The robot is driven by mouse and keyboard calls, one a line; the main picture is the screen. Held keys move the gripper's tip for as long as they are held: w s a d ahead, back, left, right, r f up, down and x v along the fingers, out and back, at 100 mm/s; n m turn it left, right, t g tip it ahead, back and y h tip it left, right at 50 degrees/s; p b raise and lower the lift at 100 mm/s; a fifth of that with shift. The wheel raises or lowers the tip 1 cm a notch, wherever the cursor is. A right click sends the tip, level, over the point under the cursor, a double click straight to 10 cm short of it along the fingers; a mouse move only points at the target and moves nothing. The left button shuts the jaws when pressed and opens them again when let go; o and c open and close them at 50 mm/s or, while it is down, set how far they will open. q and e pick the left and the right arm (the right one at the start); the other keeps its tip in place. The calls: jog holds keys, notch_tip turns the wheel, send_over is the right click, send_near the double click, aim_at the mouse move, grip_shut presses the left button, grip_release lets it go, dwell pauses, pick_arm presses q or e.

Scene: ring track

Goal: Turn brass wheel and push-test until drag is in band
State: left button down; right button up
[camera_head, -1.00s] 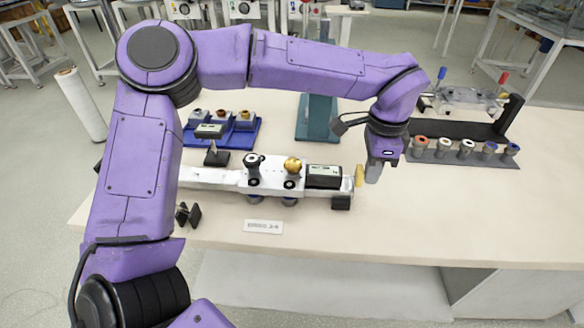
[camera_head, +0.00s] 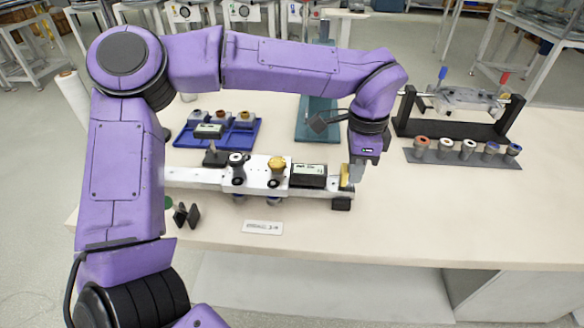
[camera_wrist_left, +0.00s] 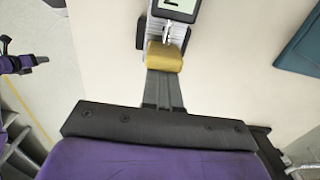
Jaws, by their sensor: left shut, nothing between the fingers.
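The brass wheel (camera_head: 277,163) sits on top of a white carriage (camera_head: 257,178) on the pale rail (camera_head: 200,177), beside a black knob (camera_head: 237,160). A black gauge box (camera_head: 308,176) with a pale display is at the carriage's right; its reading is too small to tell. A yellow pad (camera_head: 345,178) is at the right end. My left gripper (camera_head: 357,174) is shut and empty, pointing down just right of the pad. In the left wrist view its fingertips (camera_wrist_left: 164,78) meet the yellow pad (camera_wrist_left: 165,57), seemingly touching. The gauge box (camera_wrist_left: 177,8) is cut off there. My right gripper is not in view.
A blue tray (camera_head: 188,143) with several pots stands behind the rail, near a small display on a stand (camera_head: 209,132). A grey strip (camera_head: 435,157) with several cylinders lies at the right. A label card (camera_head: 262,227) lies in front. The table's right front is clear.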

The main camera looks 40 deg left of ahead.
aim_at(315, 170)
pick_arm(q)
jog(key=shift+s+a+b, duration=0.15)
jog(key=shift+s+a, duration=0.3)
jog(key=shift+a, duration=0.2)
jog(key=shift+s+a+b, duration=0.15)
jog(key=shift+s+a, duration=0.25)
jog(key=shift+a, duration=0.2)
jog(key=shift+s+a, duration=0.75)
jog(key=shift+a, duration=0.35)
jog(key=shift+s+a, duration=0.7)
jog(key=shift+a, duration=0.35)
jog(key=shift+w+d+r, duration=0.45)
jog(key=shift+d+r, duration=0.05)
jog(key=shift+d, duration=0.15)
jog(key=shift+w+d+r, duration=0.4)
jog(key=shift+d+r, duration=0.1)
jog(key=shift+d, duration=0.15)
jog(key=shift+r, duration=0.1)
notch_tip(315, 170, up, 7)
jog(key=p, duration=0.4)
